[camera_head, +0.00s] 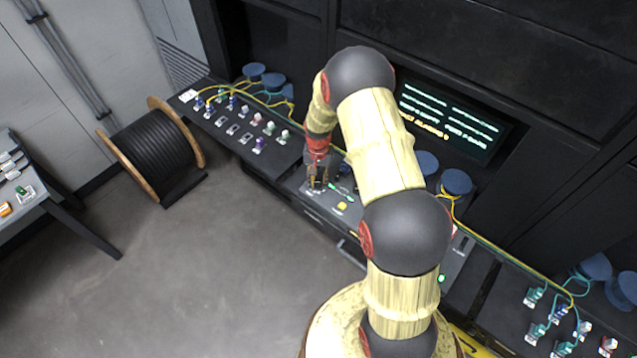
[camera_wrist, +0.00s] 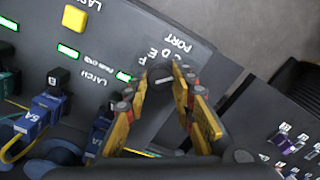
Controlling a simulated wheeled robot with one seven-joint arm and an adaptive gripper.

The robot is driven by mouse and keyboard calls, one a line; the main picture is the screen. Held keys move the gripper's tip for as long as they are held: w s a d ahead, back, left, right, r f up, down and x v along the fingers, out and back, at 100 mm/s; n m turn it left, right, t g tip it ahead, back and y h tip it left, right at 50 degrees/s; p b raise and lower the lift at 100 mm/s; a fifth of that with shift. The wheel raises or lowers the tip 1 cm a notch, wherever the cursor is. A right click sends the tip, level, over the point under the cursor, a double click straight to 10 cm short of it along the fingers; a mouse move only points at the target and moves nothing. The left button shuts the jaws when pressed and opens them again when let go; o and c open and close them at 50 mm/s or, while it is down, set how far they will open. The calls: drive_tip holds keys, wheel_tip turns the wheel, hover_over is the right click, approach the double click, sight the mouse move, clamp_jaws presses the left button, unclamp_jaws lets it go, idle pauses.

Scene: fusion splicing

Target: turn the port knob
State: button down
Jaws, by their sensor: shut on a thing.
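The port knob (camera_wrist: 160,75) is a dark round knob with a light pointer mark, seen in the wrist view beside the printed word PORT and a few letters. My gripper (camera_wrist: 163,84) has its two yellow fingers on either side of the knob and is shut on it. In the head view my gripper (camera_head: 318,184) reaches down onto the grey console panel (camera_head: 316,205). The knob is hidden by the fingers in the head view. The letter that the pointer faces is not clear.
A yellow button (camera_wrist: 74,18), green lit bars and blue plugs (camera_wrist: 31,121) sit near the knob on the panel. A board with several coloured connectors (camera_head: 245,126) lies left. A lit screen (camera_head: 450,118) stands behind. A cable spool (camera_head: 152,150) is on the floor.

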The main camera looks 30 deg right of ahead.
sight(318, 182)
drive_tip(key=n+b, duration=0.2)
drive_tip(key=n, duration=0.4)
drive_tip(key=shift+w+n+b, duration=0.1)
drive_tip(key=shift+n+b, duration=0.2)
drive_tip(key=n+b, duration=0.1)
drive_tip(key=n, duration=0.4)
idle(0.4)
drive_tip(key=c, duration=1.5)
unclamp_jaws()
drive_tip(key=shift+c, duration=0.2)
drive_tip(key=shift+o, duration=0.3)
wheel_tip(318, 182, up, 12)
